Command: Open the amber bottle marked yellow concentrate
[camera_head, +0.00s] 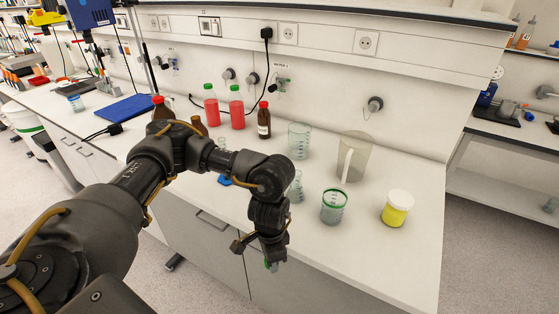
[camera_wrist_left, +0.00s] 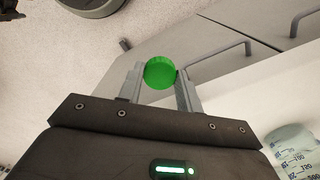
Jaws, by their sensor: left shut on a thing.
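My left gripper (camera_head: 270,262) hangs fingers-down in front of the bench edge. In the left wrist view, its two fingers (camera_wrist_left: 159,84) are shut on a round green cap (camera_wrist_left: 160,72); a bit of green also shows at the fingers in the head view. An amber bottle with a red cap (camera_head: 264,121) stands upright at the back of the bench. Another red-capped amber bottle (camera_head: 160,106) stands behind my arm, partly hidden. A third amber bottle (camera_head: 200,124) is mostly hidden by my arm. Their labels are too small to read. My right gripper is not in view.
Two red bottles with green caps (camera_head: 211,106) (camera_head: 236,108) stand at the back. Floor and cabinet handles (camera_wrist_left: 315,23) lie below the gripper.

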